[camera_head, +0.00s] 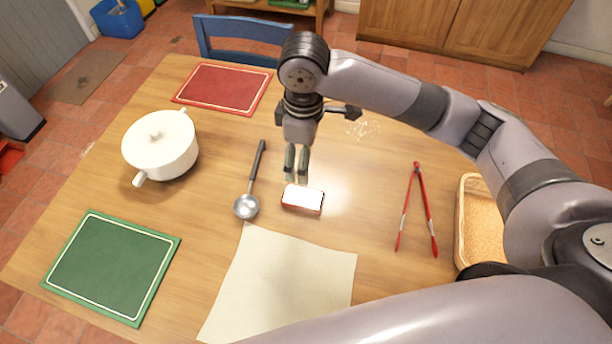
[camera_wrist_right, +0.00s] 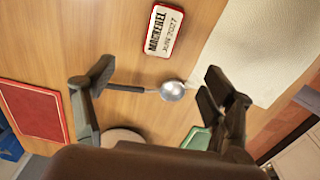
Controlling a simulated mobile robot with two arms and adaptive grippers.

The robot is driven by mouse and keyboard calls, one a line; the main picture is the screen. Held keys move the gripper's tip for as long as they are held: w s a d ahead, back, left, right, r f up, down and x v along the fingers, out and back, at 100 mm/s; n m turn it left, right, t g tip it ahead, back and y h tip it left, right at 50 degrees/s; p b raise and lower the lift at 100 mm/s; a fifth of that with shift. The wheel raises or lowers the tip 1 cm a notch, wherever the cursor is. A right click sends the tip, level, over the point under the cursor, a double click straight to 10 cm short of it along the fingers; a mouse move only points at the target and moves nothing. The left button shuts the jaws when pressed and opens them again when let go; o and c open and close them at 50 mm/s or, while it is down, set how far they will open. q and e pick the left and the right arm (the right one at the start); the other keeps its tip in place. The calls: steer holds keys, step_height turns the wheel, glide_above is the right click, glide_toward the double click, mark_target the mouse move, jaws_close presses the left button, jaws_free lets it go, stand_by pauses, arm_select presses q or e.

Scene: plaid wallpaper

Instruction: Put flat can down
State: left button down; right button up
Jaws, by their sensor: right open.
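The flat can (camera_head: 302,199) is a small red-edged tin with a white top. It lies flat on the wooden table, right of the ladle. In the right wrist view the can (camera_wrist_right: 164,30) shows its label, "MACKEREL JUNE 2027", near the top edge. My right gripper (camera_head: 297,176) points down just behind the can in the head view. In the right wrist view its two fingers (camera_wrist_right: 158,84) are spread wide with nothing between them, and the can lies clear of them. My left gripper is not in view.
A ladle (camera_head: 246,205) lies left of the can, red tongs (camera_head: 416,205) to its right. A cream cloth (camera_head: 280,285) lies in front. Table between can and tongs is clear.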

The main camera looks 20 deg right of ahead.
glide_above(303, 197)
steer(key=shift+m, duration=0.3)
steer(key=f, duration=1)
steer(key=shift+s+f+p, duration=0.3)
steer(key=shift+p, duration=0.05)
steer(key=shift+f, duration=0.4)
steer(key=f, duration=0.4)
steer(key=shift+w+f+p, duration=0.25)
steer(key=shift+w+p, duration=0.1)
steer(key=shift+f, duration=0.2)
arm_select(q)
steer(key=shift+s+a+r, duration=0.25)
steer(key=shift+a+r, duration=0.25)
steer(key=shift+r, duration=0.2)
arm_select(e)
steer(key=shift+c, duration=0.4)
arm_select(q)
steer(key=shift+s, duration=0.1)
arm_select(e)
steer(key=c, duration=1.4)
